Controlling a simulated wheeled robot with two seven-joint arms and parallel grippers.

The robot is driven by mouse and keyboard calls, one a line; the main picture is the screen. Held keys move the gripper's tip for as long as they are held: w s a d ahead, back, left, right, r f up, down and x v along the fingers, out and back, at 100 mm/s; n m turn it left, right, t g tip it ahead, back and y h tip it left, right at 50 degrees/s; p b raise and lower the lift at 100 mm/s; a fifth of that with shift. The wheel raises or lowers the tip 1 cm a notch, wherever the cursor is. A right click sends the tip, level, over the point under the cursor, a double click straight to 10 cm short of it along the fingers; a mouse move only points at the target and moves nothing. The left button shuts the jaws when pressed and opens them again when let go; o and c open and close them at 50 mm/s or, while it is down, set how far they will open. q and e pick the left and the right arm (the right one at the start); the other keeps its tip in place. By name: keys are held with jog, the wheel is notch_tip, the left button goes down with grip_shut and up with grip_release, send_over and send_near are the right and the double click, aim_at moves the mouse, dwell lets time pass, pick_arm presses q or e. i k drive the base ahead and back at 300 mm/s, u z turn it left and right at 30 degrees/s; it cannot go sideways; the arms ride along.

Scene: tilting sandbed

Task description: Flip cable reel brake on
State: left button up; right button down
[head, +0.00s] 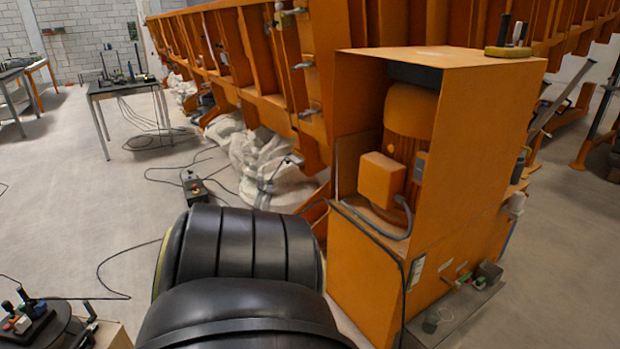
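No cable reel or brake can be made out for certain. At the lower left, a dark control box (25,319) with black-tipped levers and red, white and green knobs sits by a dark round piece, partly cut off by the picture edge. A small box with a red and yellow top (194,187) stands on the floor with black cable around it. Neither of my grippers is in view.
The orange cabinet, housing an orange motor (408,118), stands at right centre before a long orange frame (255,60). White sacks (262,172) lie under the frame. A table (125,88) stands at the back left. Loose cable (120,257) crosses the otherwise open left floor.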

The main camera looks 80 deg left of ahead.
aim_at(89, 308)
jog(key=u, duration=4.55)
jog(key=i, duration=1)
